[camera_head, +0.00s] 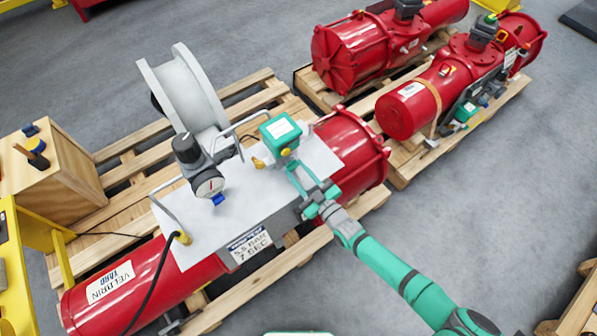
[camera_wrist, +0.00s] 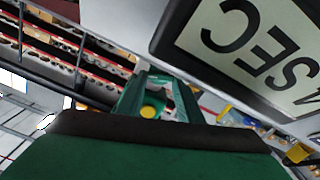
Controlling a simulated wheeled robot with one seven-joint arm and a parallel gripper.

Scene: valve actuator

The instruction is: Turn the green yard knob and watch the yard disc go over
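A red actuator cylinder (camera_head: 345,150) lies on a pallet, its near end labelled "VELDRIN YARD". A green box (camera_head: 281,129) with a pale top stands over its white plate, with a yellow round part (camera_head: 286,152) at its lower front. I cannot make out a separate green knob or a disc. My gripper (camera_head: 294,170) is just below and in front of the box; I cannot tell whether they touch. Whether the fingers are apart or closed on something is unclear.
A black gauge unit (camera_head: 208,185) and a large grey reel (camera_head: 185,85) stand left of the green box. Bent metal rails (camera_head: 238,125) rise beside it. Open grey floor (camera_head: 470,210) lies at right.

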